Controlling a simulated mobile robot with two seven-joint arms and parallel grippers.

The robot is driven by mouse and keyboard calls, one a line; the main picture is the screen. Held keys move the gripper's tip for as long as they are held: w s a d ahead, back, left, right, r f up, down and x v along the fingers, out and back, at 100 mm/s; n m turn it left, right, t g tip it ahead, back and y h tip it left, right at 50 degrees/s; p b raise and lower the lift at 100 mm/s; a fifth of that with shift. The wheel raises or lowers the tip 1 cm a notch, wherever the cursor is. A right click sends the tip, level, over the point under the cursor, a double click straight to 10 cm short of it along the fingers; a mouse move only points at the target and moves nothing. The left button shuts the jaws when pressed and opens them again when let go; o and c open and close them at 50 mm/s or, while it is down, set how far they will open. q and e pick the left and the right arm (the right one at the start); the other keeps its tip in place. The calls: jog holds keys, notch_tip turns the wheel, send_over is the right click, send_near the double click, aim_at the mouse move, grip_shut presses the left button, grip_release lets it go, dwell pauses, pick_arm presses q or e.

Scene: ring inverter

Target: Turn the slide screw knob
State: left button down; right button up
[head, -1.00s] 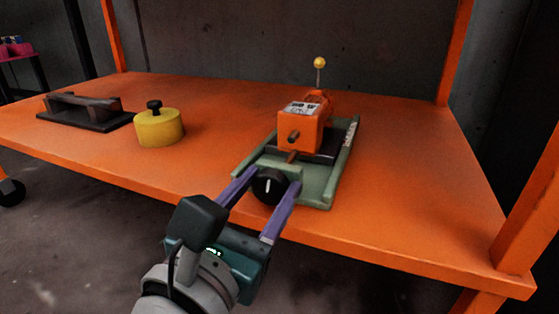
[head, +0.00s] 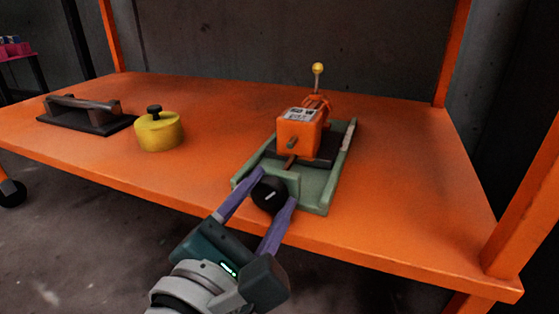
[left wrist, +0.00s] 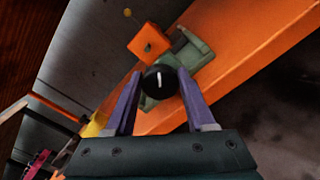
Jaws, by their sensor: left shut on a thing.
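The slide screw knob (head: 269,195) is a black round knob with a white mark, at the front of a green slide base (head: 316,195). An orange machine block (head: 298,137) with a yellow-tipped lever (head: 318,69) sits on that base. My left gripper (head: 273,188) has its purple fingers on either side of the knob, shut on it. In the left wrist view the knob (left wrist: 160,82) sits between the fingertips, its white mark near upright in that picture. In the head view the mark is tilted. My right gripper is not in view.
The orange table (head: 400,190) carries a yellow cylinder (head: 158,131) with a black top knob and a dark fixture with a handle (head: 85,110) at the left. The table's right side is clear. Orange posts (head: 525,220) stand at the table's corners.

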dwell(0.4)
pick_arm(q)
jog(key=shift+c, duration=1.2)
grip_release()
jog(key=shift+s+a, duration=0.1)
jog(key=shift+s, duration=0.05)
